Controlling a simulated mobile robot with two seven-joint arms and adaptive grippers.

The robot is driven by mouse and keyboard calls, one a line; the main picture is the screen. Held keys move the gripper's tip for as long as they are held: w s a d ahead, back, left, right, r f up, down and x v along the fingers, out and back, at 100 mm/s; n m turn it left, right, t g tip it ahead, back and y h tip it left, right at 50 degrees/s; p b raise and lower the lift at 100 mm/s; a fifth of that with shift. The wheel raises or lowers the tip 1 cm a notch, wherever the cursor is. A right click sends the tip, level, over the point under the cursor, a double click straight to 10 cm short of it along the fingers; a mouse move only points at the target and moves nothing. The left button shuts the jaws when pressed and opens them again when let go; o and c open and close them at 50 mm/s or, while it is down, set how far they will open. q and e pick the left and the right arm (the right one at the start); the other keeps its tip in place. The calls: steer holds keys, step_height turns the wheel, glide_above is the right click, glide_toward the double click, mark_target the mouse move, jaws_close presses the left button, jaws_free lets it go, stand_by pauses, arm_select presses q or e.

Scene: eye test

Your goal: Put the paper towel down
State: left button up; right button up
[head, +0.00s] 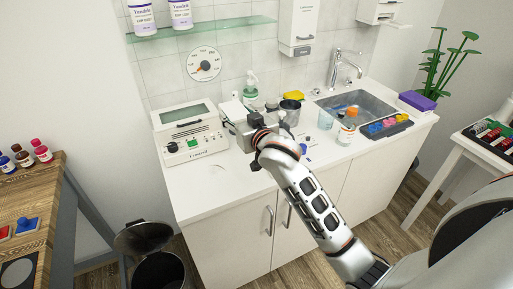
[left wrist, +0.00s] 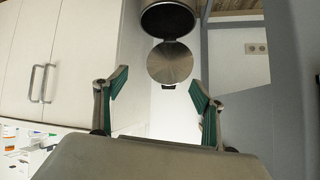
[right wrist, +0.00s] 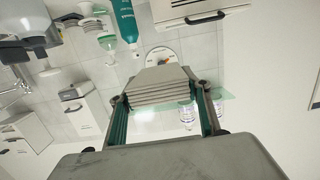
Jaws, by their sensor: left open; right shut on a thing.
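My right gripper (head: 245,127) is over the white counter (head: 205,190), just right of the white tabletop device. In the right wrist view, my right gripper (right wrist: 163,103) is shut on a pale grey, layered block, which I take to be the paper towel (right wrist: 160,82).
The white device (head: 190,133) stands at the counter's left. The counter's front left is mostly clear. An open bin (head: 158,272) stands below.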

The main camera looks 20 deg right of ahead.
steer(key=b, duration=0.2)
glide_above(240, 165)
step_height(240, 165, down, 14)
steer(key=shift+r, duration=0.15)
steer(key=shift+f, duration=0.55)
step_height(240, 165, down, 4)
steer(key=shift+f+b, duration=0.15)
steer(key=shift+b, duration=0.35)
arm_select(q)
steer(key=shift+w+d+t+h, duration=0.2)
steer(key=shift+w+d, duration=0.15)
steer(key=shift+d, duration=0.2)
steer(key=shift+w+d+t+h, duration=0.1)
steer(key=shift+w+d+h, duration=0.15)
steer(key=shift+d, duration=0.25)
arm_select(e)
steer(key=shift+f, duration=0.1)
steer(key=o, duration=0.8)
arm_select(q)
steer(key=shift+f, duration=0.1)
